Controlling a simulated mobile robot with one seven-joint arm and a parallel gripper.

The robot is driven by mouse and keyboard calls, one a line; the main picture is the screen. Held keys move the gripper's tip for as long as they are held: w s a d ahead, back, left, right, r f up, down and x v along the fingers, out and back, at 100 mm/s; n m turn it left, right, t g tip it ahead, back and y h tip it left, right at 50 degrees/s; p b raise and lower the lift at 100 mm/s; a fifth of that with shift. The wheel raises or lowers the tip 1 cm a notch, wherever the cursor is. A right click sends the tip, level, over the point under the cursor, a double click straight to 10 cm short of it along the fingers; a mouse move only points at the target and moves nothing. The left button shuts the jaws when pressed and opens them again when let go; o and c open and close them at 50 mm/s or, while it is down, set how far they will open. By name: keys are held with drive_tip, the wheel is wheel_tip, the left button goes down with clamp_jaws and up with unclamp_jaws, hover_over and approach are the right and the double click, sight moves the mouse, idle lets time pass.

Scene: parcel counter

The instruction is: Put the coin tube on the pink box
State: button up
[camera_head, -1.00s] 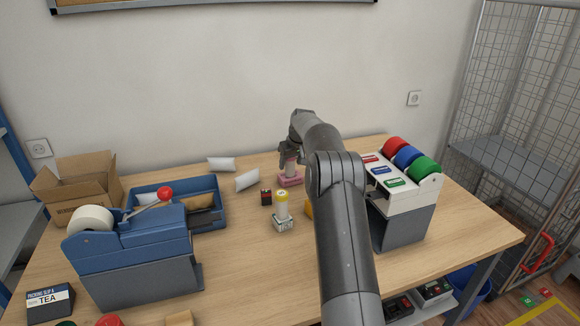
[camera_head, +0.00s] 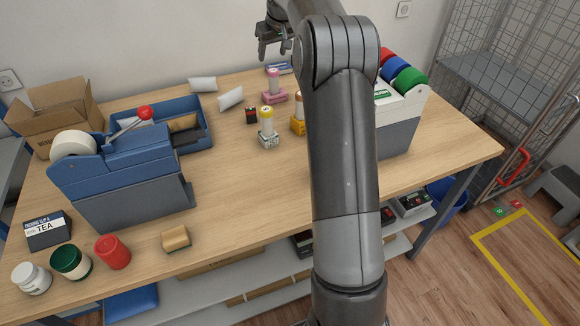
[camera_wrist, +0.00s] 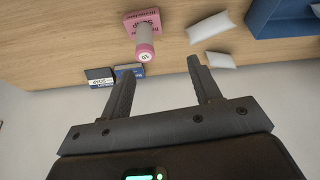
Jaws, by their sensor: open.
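A coin tube with a pink cap (camera_head: 273,76) stands upright on the pink box (camera_head: 274,97) at the back of the counter. In the wrist view the tube (camera_wrist: 145,48) rises from the pink box (camera_wrist: 142,20), apart from both fingers. My gripper (camera_head: 274,50) is open and empty, raised above and behind the tube; its spread fingers show in the wrist view (camera_wrist: 161,66). A second tube with a yellow cap (camera_head: 266,116) stands on a clear-looking box (camera_head: 268,140). A third, orange-topped tube (camera_head: 299,101) stands at a yellow box (camera_head: 298,126), partly beside my arm.
A blue tape dispenser (camera_head: 125,180), blue tray (camera_head: 190,137) and cardboard box (camera_head: 55,112) fill the left. A black battery-like block (camera_head: 251,116) and white pouches (camera_head: 230,98) lie nearby. A white-and-grey roll unit (camera_head: 402,125) stands right.

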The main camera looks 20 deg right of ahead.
drive_tip(key=s+a+r, duration=0.3)
drive_tip(key=s+a, duration=0.1)
drive_tip(key=s, duration=0.4)
drive_tip(key=s+a+r, duration=0.3)
drive_tip(key=s, duration=0.6)
drive_tip(key=s+a+r, duration=0.3)
drive_tip(key=s+a, duration=0.1)
drive_tip(key=s, duration=0.4)
drive_tip(key=s+a+f+m, duration=0.1)
drive_tip(key=s+f, duration=0.3)
drive_tip(key=s, duration=0.8)
drive_tip(key=s+a+f+t, duration=0.1)
drive_tip(key=s+f, duration=0.4)
drive_tip(key=s, duration=0.7)
drive_tip(key=shift+a+m+h, duration=0.3)
drive_tip(key=shift+a+m, duration=0.1)
drive_tip(key=shift+a, duration=0.15)
